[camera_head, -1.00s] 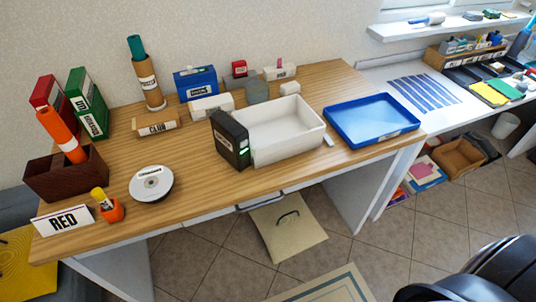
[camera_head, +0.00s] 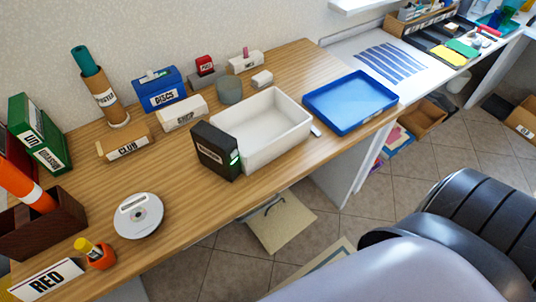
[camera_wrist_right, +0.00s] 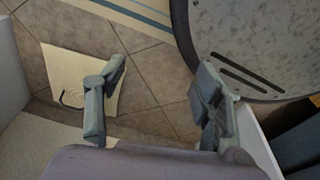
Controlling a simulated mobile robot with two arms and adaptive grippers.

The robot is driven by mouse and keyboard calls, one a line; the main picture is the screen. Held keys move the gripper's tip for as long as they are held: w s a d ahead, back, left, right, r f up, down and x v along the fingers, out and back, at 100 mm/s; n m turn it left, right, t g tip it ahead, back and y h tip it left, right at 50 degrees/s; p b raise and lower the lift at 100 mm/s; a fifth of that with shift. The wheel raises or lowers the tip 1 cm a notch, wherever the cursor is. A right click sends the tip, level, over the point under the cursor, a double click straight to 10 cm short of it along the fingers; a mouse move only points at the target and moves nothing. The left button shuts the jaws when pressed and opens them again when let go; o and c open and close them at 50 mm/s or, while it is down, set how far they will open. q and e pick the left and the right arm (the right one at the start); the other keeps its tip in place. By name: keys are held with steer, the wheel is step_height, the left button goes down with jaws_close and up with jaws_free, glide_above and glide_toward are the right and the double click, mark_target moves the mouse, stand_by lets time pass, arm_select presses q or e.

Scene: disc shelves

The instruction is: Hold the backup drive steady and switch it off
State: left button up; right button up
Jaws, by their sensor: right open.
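The backup drive (camera_head: 216,152) is a black upright box with a pale label and a green light on its front right edge. It stands on the wooden desk (camera_head: 180,190), close against the left side of a white bin. No gripper touches it. My right gripper (camera_wrist_right: 160,85) shows in the right wrist view with its two fingers apart and nothing between them, over the tiled floor. In the head view my right arm is at the lower right, with its fingers out of frame. My left gripper is in neither view. The drive's switch is too small to make out.
The white bin (camera_head: 303,112) and a blue tray (camera_head: 394,97) stand right of the drive. A disc stack (camera_head: 125,222), an orange pot (camera_head: 104,262) and a RED sign (camera_head: 75,268) stand front left. Blocks and a cardboard tube (camera_head: 119,119) line the back.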

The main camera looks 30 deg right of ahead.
mark_target(207, 131)
steer(key=w+a+r+p, duration=0.1)
steer(key=w+r, duration=0.3)
steer(key=r, duration=0.5)
steer(key=w+r+t+p, duration=0.15)
steer(key=w+r, duration=0.25)
steer(key=r, duration=0.4)
steer(key=w+a+r+p, duration=0.15)
steer(key=w+r, duration=0.25)
steer(key=r, duration=0.5)
step_height(207, 131, up, 17)
steer(key=d+t+p, duration=0.1)
steer(key=p, duration=0.1)
steer(key=w+r+t+y, duration=0.2)
steer(key=w+r+t, duration=0.2)
steer(key=w+t, duration=0.4)
step_height(207, 131, up, 7)
steer(key=w+n+t+y, duration=0.1)
steer(key=n+t+y, duration=0.1)
steer(key=t+y, duration=0.3)
steer(key=shift+g, duration=0.25)
steer(key=p+x, duration=0.1)
steer(key=x, duration=0.4)
steer(key=p+x, duration=0.1)
steer(key=x, duration=0.4)
steer(key=p+x, duration=0.1)
steer(key=x, duration=0.5)
steer(key=shift+d+r, duration=0.15)
steer(key=shift+d, duration=0.15)
steer(key=shift+w+a, duration=0.25)
steer(key=shift+w, duration=0.35)
